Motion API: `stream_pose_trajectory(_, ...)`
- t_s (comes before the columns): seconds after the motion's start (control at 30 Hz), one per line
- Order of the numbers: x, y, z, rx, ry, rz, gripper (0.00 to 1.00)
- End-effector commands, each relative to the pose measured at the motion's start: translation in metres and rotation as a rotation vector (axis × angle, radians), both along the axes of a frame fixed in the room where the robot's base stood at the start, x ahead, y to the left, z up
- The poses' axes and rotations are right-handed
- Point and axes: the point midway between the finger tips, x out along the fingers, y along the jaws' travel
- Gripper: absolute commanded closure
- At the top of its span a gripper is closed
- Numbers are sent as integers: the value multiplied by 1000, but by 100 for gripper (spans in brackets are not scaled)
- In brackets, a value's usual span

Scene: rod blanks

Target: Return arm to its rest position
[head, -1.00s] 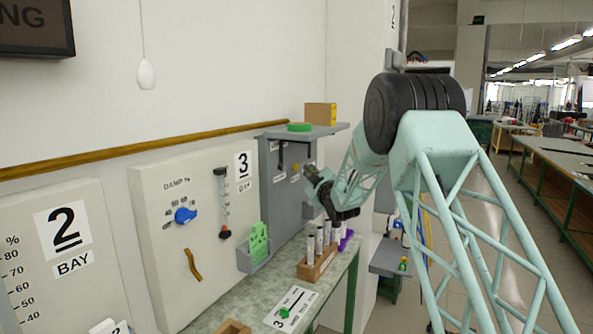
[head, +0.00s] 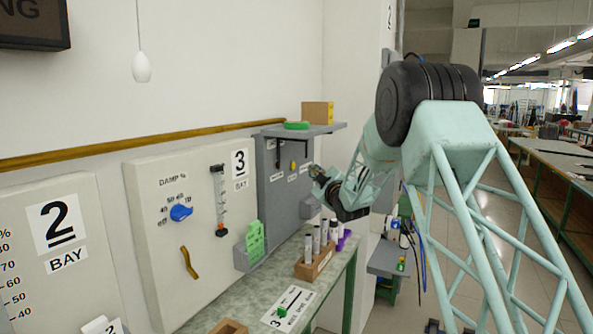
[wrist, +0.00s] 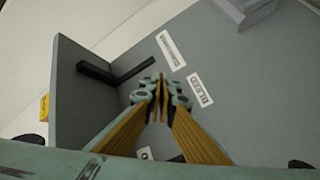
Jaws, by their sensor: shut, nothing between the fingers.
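My gripper (wrist: 158,88) is shut and empty in the wrist view, its fingertips together in front of the grey panel. It also shows in the head view (head: 316,172), at the end of my pale green arm, in front of the grey cabinet (head: 270,200) beside the bay 3 panel. The fingers are small there. The wooden rack of rod blanks (head: 312,268) stands on the bench below my gripper, with several grey rods upright in it.
A shelf (head: 330,128) above the cabinet bears a cardboard box (head: 318,112) and a green roll (head: 296,125). A dark bar (wrist: 115,73) juts from the grey panel. The bench (head: 240,298) also bears a card with a green piece. The aisle at right is open.

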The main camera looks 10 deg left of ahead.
Motion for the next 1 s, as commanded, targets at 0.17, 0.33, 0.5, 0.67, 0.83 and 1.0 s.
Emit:
stream_pose_trajectory(0.17,-2,-3,3,1,8,-4,100)
stream_pose_trajectory(0.33,-8,-13,12,5,36,-19,100)
stream_pose_trajectory(0.5,-21,-30,26,14,85,-44,100)
stream_pose_trajectory(0.67,-37,-50,38,23,143,-73,100)
stream_pose_trajectory(0.83,-57,-71,51,37,201,-106,100)
stream_pose_trajectory(1.0,-80,-92,62,50,261,-138,100)
